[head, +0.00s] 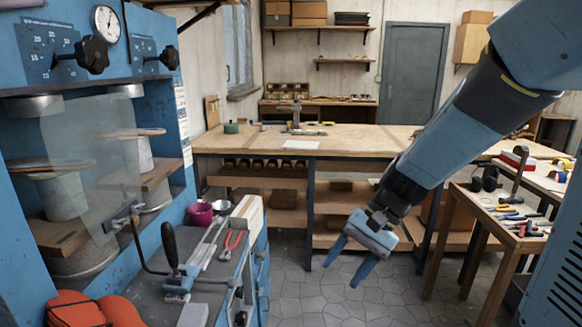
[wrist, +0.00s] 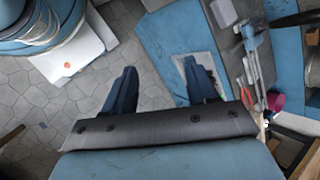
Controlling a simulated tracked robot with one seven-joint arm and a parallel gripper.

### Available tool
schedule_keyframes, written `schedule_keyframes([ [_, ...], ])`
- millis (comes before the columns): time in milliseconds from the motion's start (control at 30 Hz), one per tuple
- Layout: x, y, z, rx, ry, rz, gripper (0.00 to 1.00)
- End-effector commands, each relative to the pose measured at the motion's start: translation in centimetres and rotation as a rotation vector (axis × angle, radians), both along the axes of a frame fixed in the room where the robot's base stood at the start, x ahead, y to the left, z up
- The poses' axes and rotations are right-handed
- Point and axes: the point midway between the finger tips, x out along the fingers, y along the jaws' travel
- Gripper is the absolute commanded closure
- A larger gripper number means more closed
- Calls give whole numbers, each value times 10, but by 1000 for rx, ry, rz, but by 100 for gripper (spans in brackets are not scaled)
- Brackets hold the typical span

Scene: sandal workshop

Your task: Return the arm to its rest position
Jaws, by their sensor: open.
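My gripper (head: 349,262) hangs at the end of my blue and black arm, right of the middle in the head view. Its two blue fingers are apart, with nothing between them. In the wrist view my gripper (wrist: 157,88) also shows with spread, empty fingers above the tiled floor and a blue cabinet side. It touches nothing that I can see. The arm reaches down from the upper right, in front of the long workbench.
A blue press machine (head: 95,110) stands at the left, its side bench holding red pliers (head: 231,243) and a magenta cup (head: 201,213). A wooden workbench (head: 255,143) crosses the back. A tool table (head: 478,209) stands at the right. Open floor (head: 310,295) lies between.

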Motion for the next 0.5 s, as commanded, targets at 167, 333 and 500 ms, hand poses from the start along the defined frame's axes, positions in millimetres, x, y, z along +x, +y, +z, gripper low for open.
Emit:
schedule_keyframes([
  [167, -9, -19, 18, -95, -126, 48, 43],
  [333, -16, -38, 35, -187, -242, 85, 43],
  [500, -24, -57, 53, -280, -359, 118, 43],
])
